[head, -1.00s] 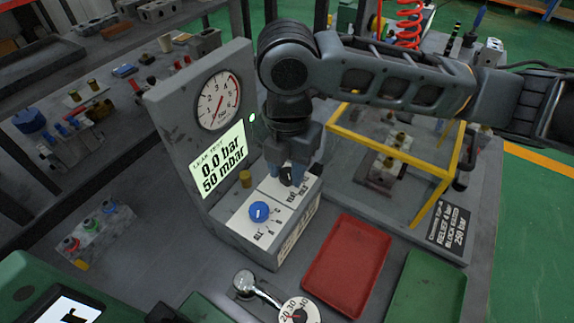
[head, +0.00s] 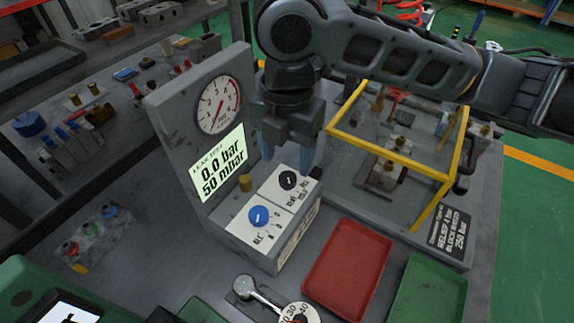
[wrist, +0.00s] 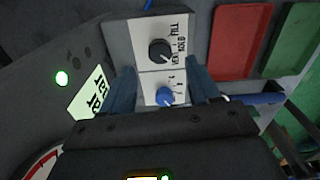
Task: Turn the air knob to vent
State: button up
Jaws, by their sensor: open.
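The black knob (head: 287,180) sits on the white top panel of the test block. In the wrist view the black knob (wrist: 160,50) has the labels VENT, HOLD and FILL on its right. A small pale mark shows at its lower right, on the VENT side, but is too small to read surely. My gripper (head: 287,160) is open and empty above the black knob, apart from it. Its two blue-grey fingers also show in the wrist view (wrist: 161,70), spread wide. A blue knob (head: 258,216) sits nearer on the same panel.
A gauge (head: 218,104) and a display (head: 217,163) reading 0.0 bar and 50 mbar stand on the upright plate behind the knobs. A brass fitting (head: 245,183) is beside them. A red tray (head: 347,270) and a yellow frame (head: 390,148) lie to the right.

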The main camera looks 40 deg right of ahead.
aim_at(288, 178)
jog(key=shift+r, duration=1.55)
jog(key=shift+s, duration=0.1)
